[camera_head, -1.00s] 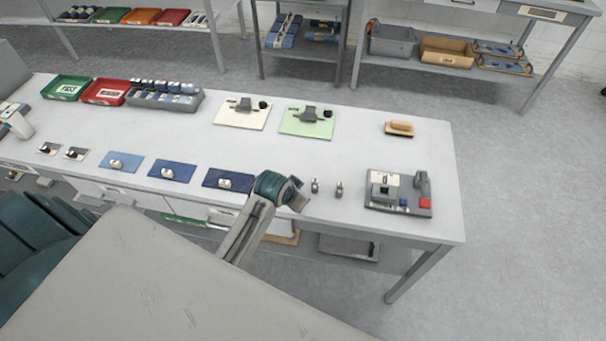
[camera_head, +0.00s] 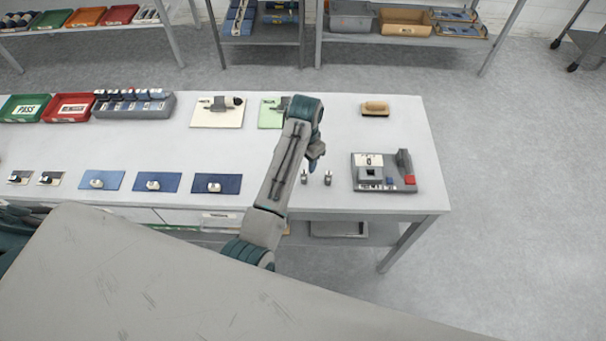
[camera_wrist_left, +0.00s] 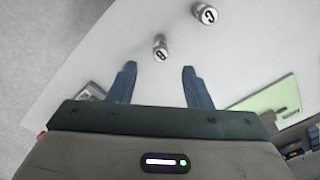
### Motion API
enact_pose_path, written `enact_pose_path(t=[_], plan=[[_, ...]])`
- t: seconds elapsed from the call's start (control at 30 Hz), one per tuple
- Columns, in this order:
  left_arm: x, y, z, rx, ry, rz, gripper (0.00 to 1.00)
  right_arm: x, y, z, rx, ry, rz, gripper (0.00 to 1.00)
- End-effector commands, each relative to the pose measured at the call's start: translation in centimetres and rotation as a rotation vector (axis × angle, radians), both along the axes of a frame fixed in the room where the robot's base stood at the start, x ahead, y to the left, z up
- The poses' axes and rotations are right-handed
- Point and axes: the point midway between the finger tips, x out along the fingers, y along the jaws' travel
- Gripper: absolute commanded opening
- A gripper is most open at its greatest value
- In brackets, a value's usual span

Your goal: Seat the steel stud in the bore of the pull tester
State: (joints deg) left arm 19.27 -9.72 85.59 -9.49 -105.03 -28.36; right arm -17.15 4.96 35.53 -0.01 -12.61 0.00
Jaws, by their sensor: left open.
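Two small steel studs stand upright, apart from each other, near the front of the bench: a left stud (camera_head: 304,177) and a right stud (camera_head: 328,178). Both have dark marks on top in the left wrist view, one nearer the fingers (camera_wrist_left: 160,47) and one farther off (camera_wrist_left: 205,14). The pull tester (camera_head: 407,184), a grey plate with a block, a post and a red button, sits to their right; its bore cannot be made out. My left gripper (camera_head: 314,160) is above and just behind the studs. Its fingers (camera_wrist_left: 160,85) are open and empty. My right gripper is out of view.
A wooden-topped block (camera_head: 375,108) lies behind the tester. A green board (camera_head: 268,112) is partly hidden by my arm, with a cream board (camera_head: 217,115) beside it. Blue mats (camera_head: 217,184) with metal pieces lie left. Bare bench surrounds the studs.

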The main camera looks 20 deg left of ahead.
Motion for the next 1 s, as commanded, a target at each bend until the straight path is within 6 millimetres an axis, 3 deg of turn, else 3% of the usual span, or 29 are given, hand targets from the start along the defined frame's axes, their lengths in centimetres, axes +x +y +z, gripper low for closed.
enact_pose_path(t=[0.27,0.4,0.53,0.83,0.87,1.0], plan=[[-0.1,0.2,-2.1,0.001,0.003,0.0,0.45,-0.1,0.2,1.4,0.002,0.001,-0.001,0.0],[-0.3,0.3,-4.0,0.001,0.004,0.0,0.45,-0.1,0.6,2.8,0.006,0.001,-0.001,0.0],[-0.2,0.2,-5.8,0.0,0.001,0.0,0.45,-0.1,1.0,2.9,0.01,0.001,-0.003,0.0],[-0.2,0.2,-6.5,0.0,-0.002,0.001,0.45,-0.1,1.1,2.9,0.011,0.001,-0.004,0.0],[-0.2,0.2,-6.5,0.0,-0.002,0.001,0.43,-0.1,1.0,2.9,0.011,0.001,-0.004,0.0],[-0.2,0.2,-6.5,0.0,-0.002,0.001,0.15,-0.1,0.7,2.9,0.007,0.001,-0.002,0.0]])
